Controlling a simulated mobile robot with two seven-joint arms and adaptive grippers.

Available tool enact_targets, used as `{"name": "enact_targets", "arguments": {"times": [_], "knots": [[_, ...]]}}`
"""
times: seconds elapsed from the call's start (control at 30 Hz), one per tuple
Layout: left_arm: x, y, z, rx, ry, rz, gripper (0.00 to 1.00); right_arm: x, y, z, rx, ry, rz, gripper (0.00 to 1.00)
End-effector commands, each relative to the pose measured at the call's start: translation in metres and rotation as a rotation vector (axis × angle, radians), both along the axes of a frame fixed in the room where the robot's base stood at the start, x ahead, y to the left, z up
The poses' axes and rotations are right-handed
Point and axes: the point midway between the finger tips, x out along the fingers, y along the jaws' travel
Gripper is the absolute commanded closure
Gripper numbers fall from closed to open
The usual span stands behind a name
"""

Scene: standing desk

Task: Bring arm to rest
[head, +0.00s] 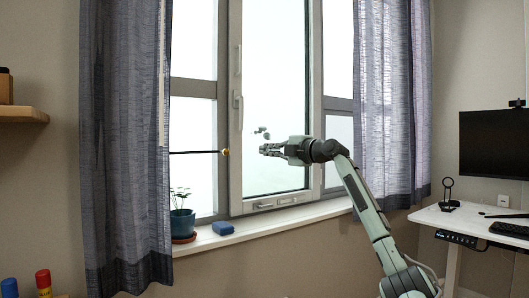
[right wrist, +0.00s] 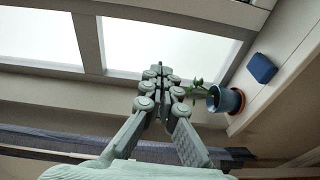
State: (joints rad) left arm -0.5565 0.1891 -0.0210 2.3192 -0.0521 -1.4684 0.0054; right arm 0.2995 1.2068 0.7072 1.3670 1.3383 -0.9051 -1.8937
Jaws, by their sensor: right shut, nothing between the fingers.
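My right arm (head: 366,205) reaches up from the lower right in the head view, bent at the elbow. My right gripper (head: 264,149) points left in front of the window, above the sill, and is shut and empty. In the right wrist view the fingers of my right gripper (right wrist: 160,75) are together with nothing between them. My left gripper is not in view.
The white sill (head: 270,222) holds a blue pot with a plant (head: 182,222) and a blue box (head: 223,228). Curtains (head: 125,140) hang at both sides. A desk (head: 470,222) with a monitor (head: 495,143) stands at right. A wooden shelf (head: 22,115) is at left.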

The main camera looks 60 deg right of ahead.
Motion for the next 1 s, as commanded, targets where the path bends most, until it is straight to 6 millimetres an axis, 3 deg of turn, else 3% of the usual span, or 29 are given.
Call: {"name": "enact_targets", "arguments": {"times": [0.33, 0.47, 0.57, 0.77, 1.0], "knots": [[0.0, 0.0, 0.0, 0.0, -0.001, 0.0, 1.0, 0.001, 0.0, -0.001, 0.001, 0.001, 0.0, 1.0], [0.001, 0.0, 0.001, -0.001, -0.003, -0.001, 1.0, 0.01, 0.005, -0.024, 0.028, 0.037, 0.001, 1.0], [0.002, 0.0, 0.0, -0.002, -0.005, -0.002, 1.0, 0.026, 0.016, -0.071, 0.089, 0.11, 0.0, 1.0], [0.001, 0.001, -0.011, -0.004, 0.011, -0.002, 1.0, 0.052, 0.057, -0.214, 0.267, 0.319, -0.035, 1.0], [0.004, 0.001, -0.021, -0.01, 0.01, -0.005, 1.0, 0.041, 0.13, -0.384, 0.474, 0.556, -0.126, 1.0]]}}
